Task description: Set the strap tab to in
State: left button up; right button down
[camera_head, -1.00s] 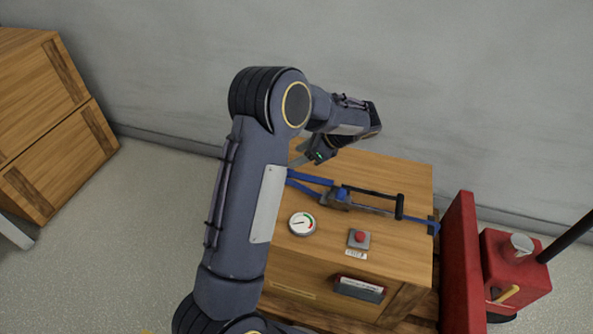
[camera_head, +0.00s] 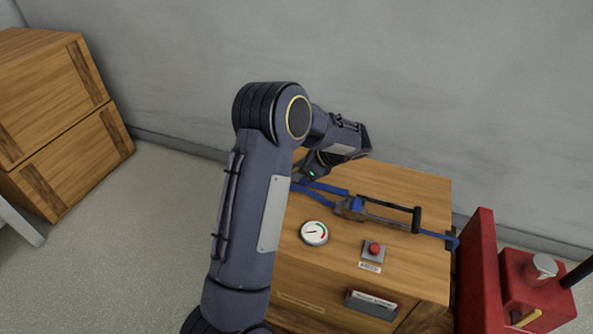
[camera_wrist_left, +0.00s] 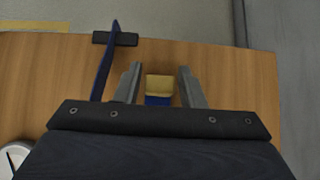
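The strap tab (camera_wrist_left: 160,82), a tan-yellow end on a blue strap, shows between the two fingers of my left gripper (camera_wrist_left: 160,70) in the left wrist view. The fingers are open, with a gap on each side of the tab. In the head view my left gripper (camera_head: 300,182) is low over the left end of the blue strap (camera_head: 325,188), its tips partly hidden by my arm. The ratchet buckle (camera_head: 352,208) with its black-handled lever (camera_head: 416,220) lies on the wooden crate (camera_head: 410,185). My right gripper is not in view.
A round gauge (camera_head: 314,233) and a red button (camera_head: 374,249) sit on the crate top. A red panel (camera_head: 482,270) and red canister (camera_head: 532,285) stand at the right. Stacked wooden crates (camera_head: 55,125) stand at the left.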

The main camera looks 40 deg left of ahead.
aim_at(315, 185)
pick_arm(q)
grip_shut()
jog(key=shift+w+d+r, duration=0.1)
jog(key=shift+d, duration=0.25)
jog(key=d+p, duration=0.1)
jog(key=d, duration=0.1)
jog(key=w+d+p, duration=0.1)
jog(key=d, duration=0.2)
jog(key=w+d+p, duration=0.1)
jog(key=d+p, duration=0.1)
jog(key=d, duration=0.1)
jog(key=shift+w, duration=0.25)
jog(key=shift+d, duration=0.2)
jog(key=shift+o, duration=1.8)
grip_release()
jog(key=shift+w, duration=0.1)
jog(key=shift+d, duration=0.1)
jog(key=p+v, duration=0.2)
jog(key=v, duration=0.5)
jog(key=shift+d+r, duration=0.2)
jog(key=shift+d, duration=0.05)
